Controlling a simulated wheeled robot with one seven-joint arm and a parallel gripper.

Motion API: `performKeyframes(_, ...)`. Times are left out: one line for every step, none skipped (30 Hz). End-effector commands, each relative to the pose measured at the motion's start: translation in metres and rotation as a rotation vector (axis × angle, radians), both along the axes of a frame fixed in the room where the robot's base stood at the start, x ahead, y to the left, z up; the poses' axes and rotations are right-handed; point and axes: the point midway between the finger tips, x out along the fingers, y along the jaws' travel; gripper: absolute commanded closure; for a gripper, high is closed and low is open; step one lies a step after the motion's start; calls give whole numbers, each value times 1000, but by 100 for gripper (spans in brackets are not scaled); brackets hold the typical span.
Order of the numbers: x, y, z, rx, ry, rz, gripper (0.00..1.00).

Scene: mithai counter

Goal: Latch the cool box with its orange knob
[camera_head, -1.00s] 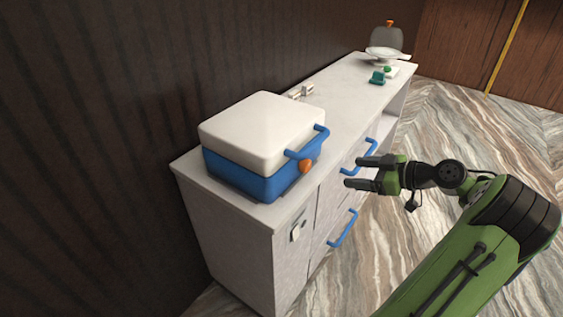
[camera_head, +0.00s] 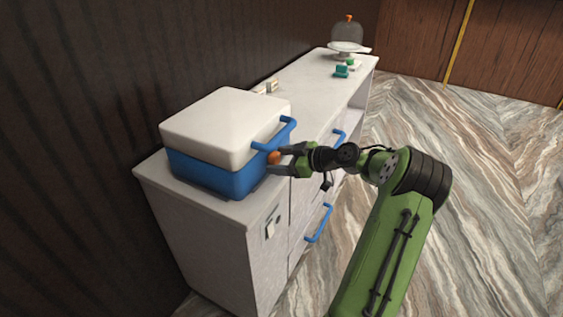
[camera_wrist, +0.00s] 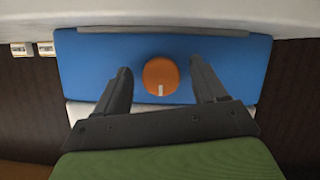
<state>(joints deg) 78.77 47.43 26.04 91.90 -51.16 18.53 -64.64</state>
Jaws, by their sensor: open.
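The cool box (camera_head: 215,178) has a blue body and a white lid (camera_head: 222,125), which looks closed, with a blue handle across its front. It stands on the near end of the counter. Its orange knob (camera_head: 274,158) is on the blue front face. In the wrist view the knob (camera_wrist: 160,76) is round with a pale mark pointing toward the bottom of the picture. My gripper (camera_head: 279,160) is open at the front of the box, one finger on each side of the knob. In the wrist view gaps show between the knob and both fingers (camera_wrist: 162,79).
The counter top (camera_head: 305,95) holds small pale items behind the box, a teal object (camera_head: 341,71) and a domed stand (camera_head: 347,35) at the far end. Blue drawer handles (camera_head: 319,223) stick out below my arm. The marble floor at right is clear.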

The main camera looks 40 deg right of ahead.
Motion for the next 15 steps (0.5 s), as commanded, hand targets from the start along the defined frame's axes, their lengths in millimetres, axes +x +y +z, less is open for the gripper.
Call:
performKeyframes(0, 0, 0, 0, 0, 0, 29)
performKeyframes(0, 0, 0, 0, 0, 0, 29)
performKeyframes(0, 0, 0, 0, 0, 0, 29)
performKeyframes(0, 0, 0, 0, 0, 0, 29)
performKeyframes(0, 0, 0, 0, 0, 0, 32)
performKeyframes(0, 0, 0, 0, 0, 0, 38)
performKeyframes(0, 0, 0, 0, 0, 0, 43)
performKeyframes(0, 0, 1, 0, 0, 0, 48)
performKeyframes(0, 0, 1, 0, 0, 0, 54)
performKeyframes(0, 0, 1, 0, 0, 0, 58)
performKeyframes(0, 0, 1, 0, 0, 0, 63)
performKeyframes(0, 0, 1, 0, 0, 0, 69)
performKeyframes(-1, 0, 0, 0, 0, 0, 74)
performKeyframes(-1, 0, 0, 0, 0, 0, 78)
performKeyframes(-1, 0, 0, 0, 0, 0, 84)
